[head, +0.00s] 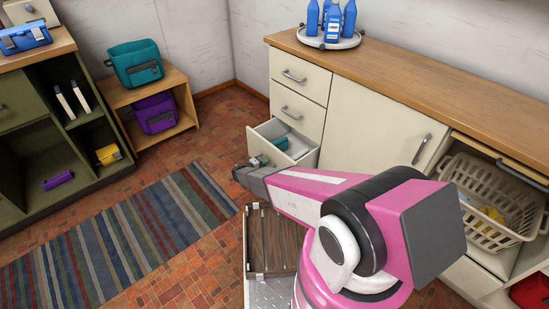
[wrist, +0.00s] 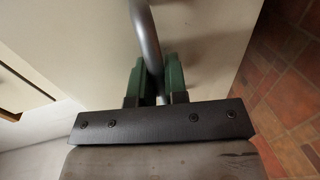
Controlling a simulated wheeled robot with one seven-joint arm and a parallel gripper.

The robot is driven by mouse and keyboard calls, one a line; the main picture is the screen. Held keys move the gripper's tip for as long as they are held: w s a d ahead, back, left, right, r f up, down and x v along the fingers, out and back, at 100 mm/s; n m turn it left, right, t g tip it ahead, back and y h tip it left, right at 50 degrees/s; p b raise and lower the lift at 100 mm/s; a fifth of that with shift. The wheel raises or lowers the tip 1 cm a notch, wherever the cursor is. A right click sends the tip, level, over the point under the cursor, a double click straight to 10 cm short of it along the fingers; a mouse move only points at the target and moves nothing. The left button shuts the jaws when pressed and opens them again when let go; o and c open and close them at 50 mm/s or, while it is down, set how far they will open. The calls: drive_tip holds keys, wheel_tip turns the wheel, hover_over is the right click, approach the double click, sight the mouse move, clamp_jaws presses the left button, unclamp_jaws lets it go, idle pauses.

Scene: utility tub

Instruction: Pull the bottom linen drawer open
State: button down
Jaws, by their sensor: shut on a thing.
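The bottom linen drawer (head: 299,157) is the lowest of three cream drawers at the left end of the counter unit. It stands pulled out, with its inside and a teal item (head: 282,143) showing. My gripper (head: 257,161) is at its front. In the wrist view, the green fingers of my gripper (wrist: 156,75) are shut on the grey bar handle (wrist: 146,35), one on each side, close to the cream drawer front (wrist: 210,30). In the head view the handle is mostly hidden by my gripper.
Two shut drawers (head: 299,76) are above, and a cupboard door (head: 375,125) is to the right. A laundry basket (head: 487,190) sits further right. A low shelf (head: 180,100) with bags stands at the back left. The striped rug (head: 120,235) and tiled floor to the left are clear.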

drive_tip(key=f+v, duration=0.2)
drive_tip(key=v, duration=0.8)
drive_tip(key=shift+s+a, duration=0.35)
drive_tip(key=shift+a, duration=0.15)
drive_tip(key=c, duration=1.2)
unclamp_jaws()
drive_tip(key=shift+o, duration=0.2)
drive_tip(key=shift+a, duration=0.1)
drive_tip(key=v, duration=1)
drive_tip(key=shift+s+a, duration=0.25)
